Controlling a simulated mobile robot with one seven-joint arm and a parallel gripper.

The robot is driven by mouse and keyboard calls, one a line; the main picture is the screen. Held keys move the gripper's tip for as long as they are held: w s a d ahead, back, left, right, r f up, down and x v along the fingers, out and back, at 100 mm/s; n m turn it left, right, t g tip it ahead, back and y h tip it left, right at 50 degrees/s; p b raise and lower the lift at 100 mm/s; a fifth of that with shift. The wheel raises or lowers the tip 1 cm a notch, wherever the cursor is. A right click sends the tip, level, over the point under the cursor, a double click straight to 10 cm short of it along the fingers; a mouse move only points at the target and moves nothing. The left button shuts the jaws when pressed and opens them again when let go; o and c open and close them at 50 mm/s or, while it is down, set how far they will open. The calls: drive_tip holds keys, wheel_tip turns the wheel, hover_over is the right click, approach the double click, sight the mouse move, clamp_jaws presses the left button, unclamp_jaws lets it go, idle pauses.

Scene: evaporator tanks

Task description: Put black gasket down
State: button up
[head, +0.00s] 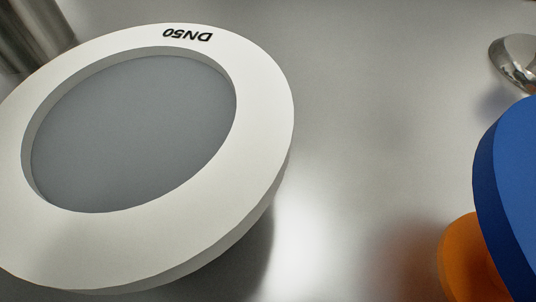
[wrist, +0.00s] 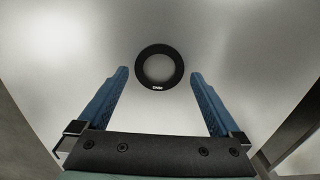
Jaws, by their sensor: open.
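The black gasket (wrist: 180,67) is a flat ring with small white lettering on its lower edge. In the wrist view it shows at upper centre against a grey metal surface, between the tips of my blue fingers. My gripper (wrist: 160,74) is open, with a visible gap between each fingertip and the ring. I cannot tell how far the ring is below the fingertips. The black gasket and my gripper do not show in the head view.
In the head view, a large white ring marked DN50 (head: 265,120) fills the left. A blue round piece (head: 515,190) and an orange piece (head: 465,255) are at lower right. A shiny metal part (head: 515,60) is at upper right. Bare metal surface (head: 370,110) lies between.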

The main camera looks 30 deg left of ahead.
wheel_tip(320, 180, up, 10)
drive_tip(key=p, duration=0.5)
